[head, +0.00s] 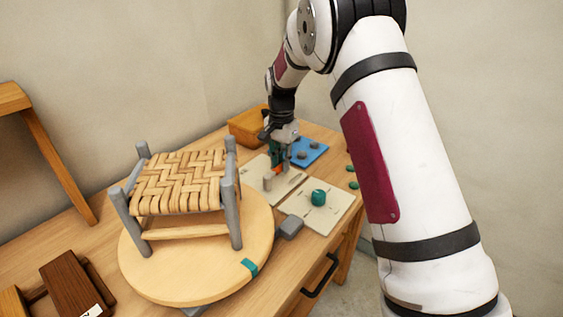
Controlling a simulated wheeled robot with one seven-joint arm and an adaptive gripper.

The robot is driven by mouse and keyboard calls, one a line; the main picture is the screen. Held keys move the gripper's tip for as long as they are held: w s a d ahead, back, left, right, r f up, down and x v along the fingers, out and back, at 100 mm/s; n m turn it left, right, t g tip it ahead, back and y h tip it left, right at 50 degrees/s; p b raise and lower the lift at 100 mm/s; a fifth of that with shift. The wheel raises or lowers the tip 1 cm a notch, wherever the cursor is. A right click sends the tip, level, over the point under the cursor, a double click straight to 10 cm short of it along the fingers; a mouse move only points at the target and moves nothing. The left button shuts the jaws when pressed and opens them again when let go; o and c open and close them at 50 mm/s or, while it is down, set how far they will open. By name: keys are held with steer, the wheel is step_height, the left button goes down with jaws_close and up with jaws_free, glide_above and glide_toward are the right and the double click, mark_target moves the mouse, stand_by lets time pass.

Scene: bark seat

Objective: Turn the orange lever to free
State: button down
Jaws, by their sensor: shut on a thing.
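An orange lever (278,170) shows only as a small orange patch low between my gripper's fingers, above a pale beige panel (252,168) on the table. My gripper (279,164) points down over this panel and is shut on the lever. The fingers hide most of the lever, so I cannot tell which way it points. A short grey-beige post (267,181) stands on the same panel just left of the fingers.
A second beige panel with a teal knob (318,197) lies in front. A blue plate (308,152) and an orange-brown box (248,126) are behind. A woven stool (182,182) stands on a round turntable (190,284) at left. A grey block (290,227) sits beside it.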

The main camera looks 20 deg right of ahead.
steer(key=shift+w+a, duration=0.1)
steer(key=n+b, duration=0.1)
steer(key=w+a+n, duration=0.1)
steer(key=n, duration=0.1)
steer(key=shift+w+b, duration=0.1)
steer(key=shift+b, duration=0.25)
steer(key=shift+w+a+n+b, duration=0.35)
steer(key=shift+a+n, duration=0.1)
steer(key=shift+n, duration=0.45)
steer(key=a+n, duration=0.1)
steer(key=n, duration=0.1)
steer(key=a+n+b, duration=0.1)
steer(key=n, duration=0.1)
steer(key=shift+w+a+n, duration=0.25)
steer(key=shift+w+n, duration=0.05)
steer(key=shift+w, duration=0.05)
steer(key=a+n, duration=0.1)
steer(key=n, duration=0.1)
steer(key=a+n, duration=0.1)
steer(key=n, duration=0.1)
steer(key=shift+s+a, duration=0.15)
steer(key=shift+a, duration=0.15)
steer(key=shift+s+a+n, duration=0.25)
steer(key=shift+a+n, duration=0.3)
steer(key=shift+n, duration=0.6)
steer(key=shift+s+a+n, duration=0.25)
steer(key=shift+a+n, duration=0.25)
steer(key=shift+n, duration=0.65)
steer(key=shift+a, duration=0.1)
